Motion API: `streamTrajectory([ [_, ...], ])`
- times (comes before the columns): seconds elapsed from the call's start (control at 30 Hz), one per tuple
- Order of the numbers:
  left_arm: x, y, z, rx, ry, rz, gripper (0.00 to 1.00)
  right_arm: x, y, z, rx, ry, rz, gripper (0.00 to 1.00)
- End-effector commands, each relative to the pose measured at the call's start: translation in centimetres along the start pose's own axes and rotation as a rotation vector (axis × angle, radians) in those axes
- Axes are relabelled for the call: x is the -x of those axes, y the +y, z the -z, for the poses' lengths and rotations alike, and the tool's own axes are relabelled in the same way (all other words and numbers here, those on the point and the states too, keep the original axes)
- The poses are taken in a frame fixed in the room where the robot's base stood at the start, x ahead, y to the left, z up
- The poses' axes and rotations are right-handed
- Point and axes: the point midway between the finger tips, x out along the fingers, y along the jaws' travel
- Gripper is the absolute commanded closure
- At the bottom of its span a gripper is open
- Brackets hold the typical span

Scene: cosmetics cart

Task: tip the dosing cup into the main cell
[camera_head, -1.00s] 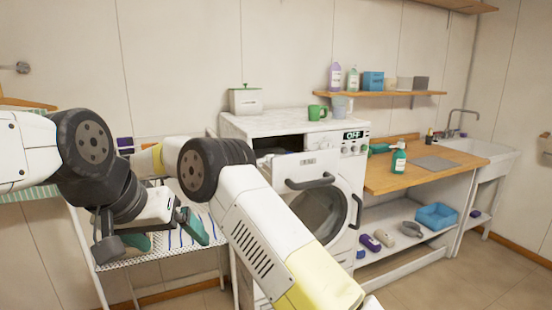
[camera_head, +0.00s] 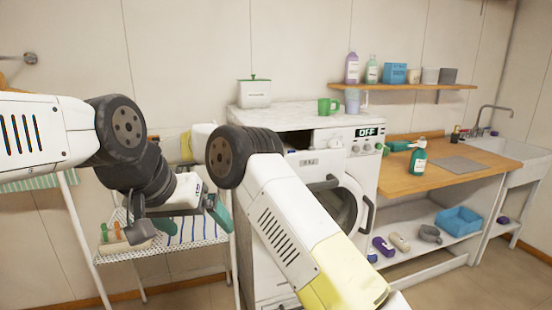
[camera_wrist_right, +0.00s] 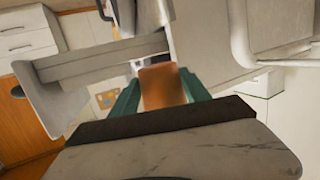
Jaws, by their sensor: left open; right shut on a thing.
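The right gripper (camera_wrist_right: 160,92) is shut on a brown-orange thing (camera_wrist_right: 162,88), which I take to be the dosing cup; teal fingers flank it in the right wrist view. Its inside does not show. A grey trough-like part (camera_wrist_right: 105,62) beside and beyond it looks like the washer's pulled-out drawer; I cannot tell which cell is the main one. In the head view my right arm hides the right gripper and the drawer; a dark slot shows in the washer (camera_head: 330,172). My left gripper (camera_head: 182,222) is open and empty above the wire rack.
A green mug (camera_head: 327,107), light-blue cup (camera_head: 353,102) and white canister (camera_head: 255,93) stand on or behind the washer top. A green bottle (camera_head: 417,161) stands on the wooden counter (camera_head: 400,181).

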Motion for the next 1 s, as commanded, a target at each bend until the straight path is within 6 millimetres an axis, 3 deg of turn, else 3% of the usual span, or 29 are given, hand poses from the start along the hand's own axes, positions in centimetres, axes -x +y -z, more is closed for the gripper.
streamTrajectory([
  [0.77,0.0,0.0,0.0,0.0,0.0,0.0,0.07,-0.7,2.9,2.2,-0.364,-0.155,0.073,0.93],
  [1.0,0.0,0.0,0.0,0.0,0.0,0.0,0.07,-0.9,4.1,3.7,-0.508,-0.215,0.103,0.93],
])
